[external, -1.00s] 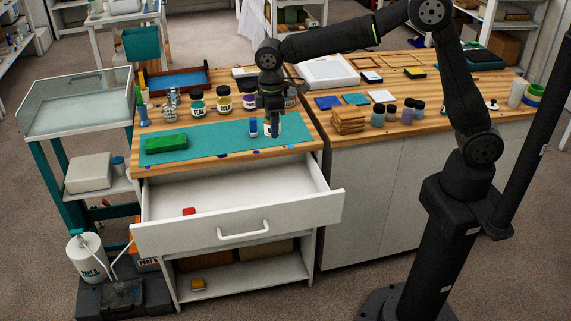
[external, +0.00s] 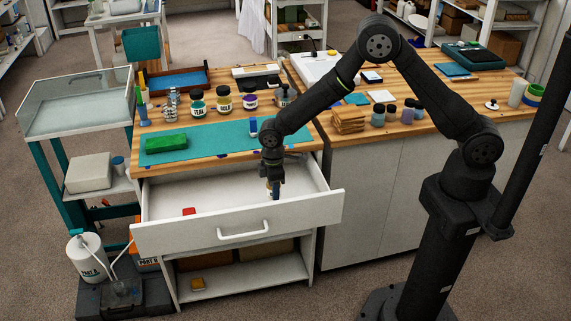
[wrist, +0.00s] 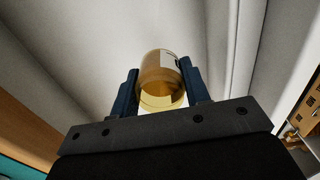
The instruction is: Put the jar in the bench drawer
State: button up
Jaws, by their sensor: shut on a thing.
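My gripper (external: 274,187) points down into the open bench drawer (external: 240,190). In the wrist view my gripper (wrist: 165,95) is shut on an amber-tinted jar (wrist: 160,75) with a pale label; a finger stands on each side of it. In the external view my gripper mostly hides the jar. The white inside of the drawer (wrist: 100,35) lies behind the jar in the wrist view. I cannot tell whether the jar touches the drawer floor.
A small red object (external: 189,211) lies at the drawer's left front. On the teal mat (external: 205,138) above are a green block (external: 166,143) and a small blue-and-white item (external: 253,126). Several jars stand behind the mat. The drawer's middle is clear.

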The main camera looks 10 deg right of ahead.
jog(key=shift+f, duration=2.25)
jog(key=shift+f, duration=0.1)
jog(key=o, duration=1)
notch_tip(320, 180, up, 12)
jog(key=shift+r, duration=0.15)
